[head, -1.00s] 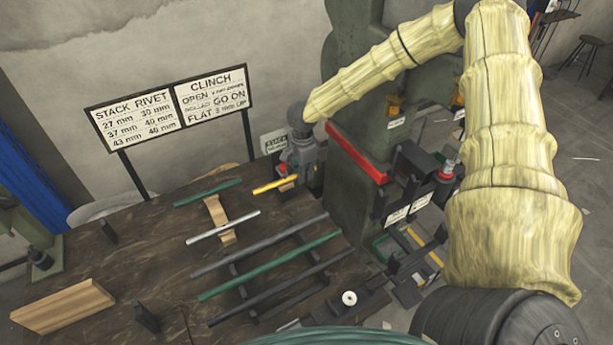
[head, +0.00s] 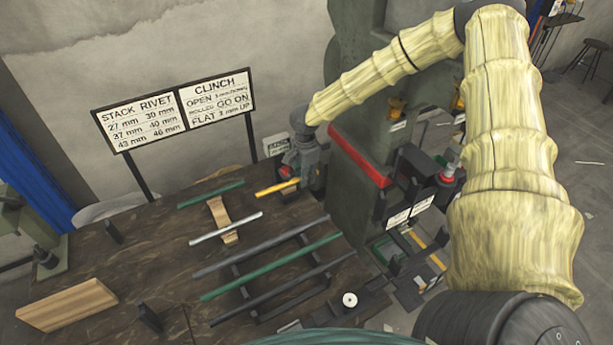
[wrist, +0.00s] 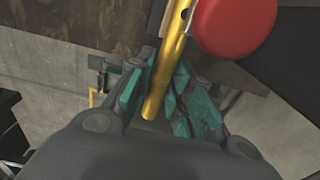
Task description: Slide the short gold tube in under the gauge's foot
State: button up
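The short gold tube (head: 277,187) lies almost level at the back of the bench, pointing left out of my gripper (head: 302,182). In the wrist view the tube (wrist: 172,60) runs between the teal finger pads of my gripper (wrist: 164,78), which appear closed on it. A dark block with a red top (head: 285,172), probably the gauge, stands just behind the tube. Its round red top (wrist: 233,22) is close beside the tube's far part in the wrist view. The gauge's foot is mostly hidden, and I cannot tell whether the tube is under it.
A silver tube (head: 226,228) and a green tube (head: 211,194) lie near a wooden strip (head: 218,211). Longer rods (head: 270,266) rest on a rack in front. The green press column (head: 355,160) stands right of my gripper.

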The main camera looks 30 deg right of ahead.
jog(key=shift+o, duration=1.2)
jog(key=shift+w+r, duration=0.4)
jog(key=shift+w, duration=0.2)
jog(key=shift+w+r, duration=0.15)
jog(key=shift+r, duration=0.45)
notch_tip(320, 180, up, 10)
jog(key=s, duration=0.1)
jog(key=shift+s, duration=0.2)
jog(key=shift+d, duration=0.1)
jog(key=shift+f, duration=0.1)
